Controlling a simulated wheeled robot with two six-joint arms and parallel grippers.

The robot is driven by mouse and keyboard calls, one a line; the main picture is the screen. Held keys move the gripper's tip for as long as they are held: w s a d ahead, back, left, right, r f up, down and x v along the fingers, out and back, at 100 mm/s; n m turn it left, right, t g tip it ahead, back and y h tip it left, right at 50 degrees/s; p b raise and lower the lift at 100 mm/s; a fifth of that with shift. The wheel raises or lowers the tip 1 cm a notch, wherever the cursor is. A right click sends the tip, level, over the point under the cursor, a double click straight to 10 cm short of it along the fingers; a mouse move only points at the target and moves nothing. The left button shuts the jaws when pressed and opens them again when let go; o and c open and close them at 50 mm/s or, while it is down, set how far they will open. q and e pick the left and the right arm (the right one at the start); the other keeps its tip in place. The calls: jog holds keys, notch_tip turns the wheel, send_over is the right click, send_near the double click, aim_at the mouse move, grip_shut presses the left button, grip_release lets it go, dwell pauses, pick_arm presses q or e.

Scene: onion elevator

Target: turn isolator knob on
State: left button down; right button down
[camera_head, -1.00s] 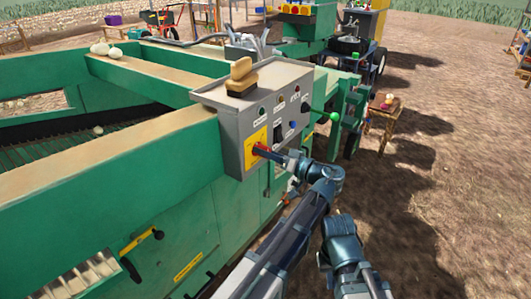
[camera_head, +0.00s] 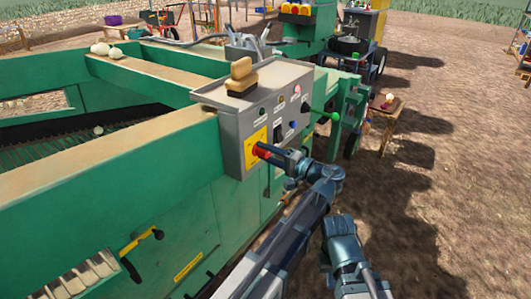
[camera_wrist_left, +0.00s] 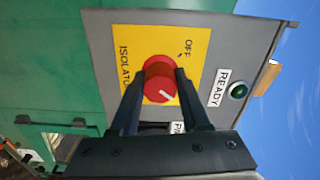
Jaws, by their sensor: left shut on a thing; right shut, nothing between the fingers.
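The red isolator knob (camera_wrist_left: 158,82) sits on a yellow plate (camera_wrist_left: 195,50) marked OFF and ISOLATOR. Its white pointer line slants toward the lower right in the left wrist view, away from the OFF label. My left gripper (camera_head: 262,150) is shut on the knob, with one black finger on each side of it. The grey control box (camera_head: 236,128) carries the plate. My right gripper (camera_head: 339,228) is low and apart from the box, shut and empty; its fingertips are hard to make out.
A green READY lamp (camera_wrist_left: 239,91) is beside the plate. A wooden-handled brush (camera_head: 241,76) lies on top of the box. A green-ended lever (camera_head: 334,116) sticks out to the right. Open dirt ground lies to the right, with a small wooden table (camera_head: 384,116).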

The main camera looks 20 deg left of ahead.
pick_arm(q)
jog(key=shift+m, duration=0.7)
jog(key=shift+c, duration=1.9)
grip_release()
jog(key=shift+d, duration=0.1)
